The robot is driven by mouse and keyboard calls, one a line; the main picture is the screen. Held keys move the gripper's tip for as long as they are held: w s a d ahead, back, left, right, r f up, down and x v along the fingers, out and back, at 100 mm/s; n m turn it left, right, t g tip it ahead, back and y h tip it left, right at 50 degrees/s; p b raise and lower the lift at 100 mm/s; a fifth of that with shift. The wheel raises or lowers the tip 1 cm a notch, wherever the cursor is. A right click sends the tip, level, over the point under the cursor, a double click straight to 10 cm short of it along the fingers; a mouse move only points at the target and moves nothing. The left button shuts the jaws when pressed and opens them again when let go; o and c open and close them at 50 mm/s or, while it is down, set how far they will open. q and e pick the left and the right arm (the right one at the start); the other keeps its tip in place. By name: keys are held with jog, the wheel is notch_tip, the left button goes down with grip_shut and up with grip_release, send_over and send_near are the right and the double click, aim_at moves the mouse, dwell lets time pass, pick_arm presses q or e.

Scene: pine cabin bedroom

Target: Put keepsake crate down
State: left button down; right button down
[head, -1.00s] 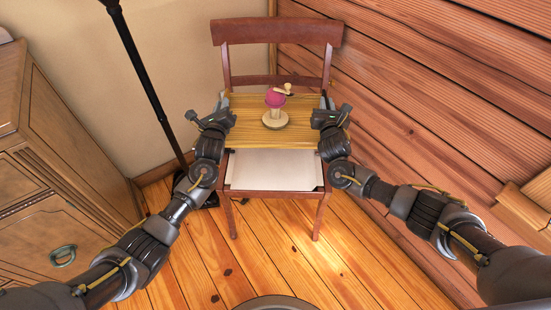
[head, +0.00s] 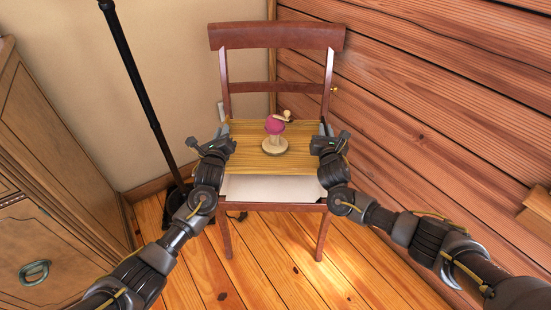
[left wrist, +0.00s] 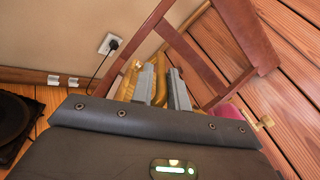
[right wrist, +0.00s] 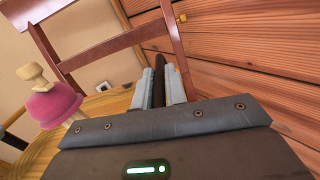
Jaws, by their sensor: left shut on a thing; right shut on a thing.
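The keepsake crate (head: 245,153) shows as a flat, light wooden top between my two grippers, over the chair's pale seat (head: 265,187). It looks level; I cannot tell whether it touches the seat. My left gripper (head: 229,145) is shut on its left side, and the yellowish wood (left wrist: 159,86) shows by the fingers in the left wrist view. My right gripper (head: 318,145) is shut on its right side; a dark strip shows between the fingers in the right wrist view. A pink-topped wooden piece (head: 275,128) on a round base stands upright on the crate.
The red-brown chair's backrest (head: 277,36) rises behind the crate. A black pole (head: 135,75) stands left of the chair, and a wooden dresser (head: 50,190) is at the far left. Plank wall (head: 430,90) closes the right side. Floor in front is clear.

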pick_arm(q)
jog(key=shift+d, duration=0.2)
pick_arm(e)
jog(key=shift+a, duration=0.15)
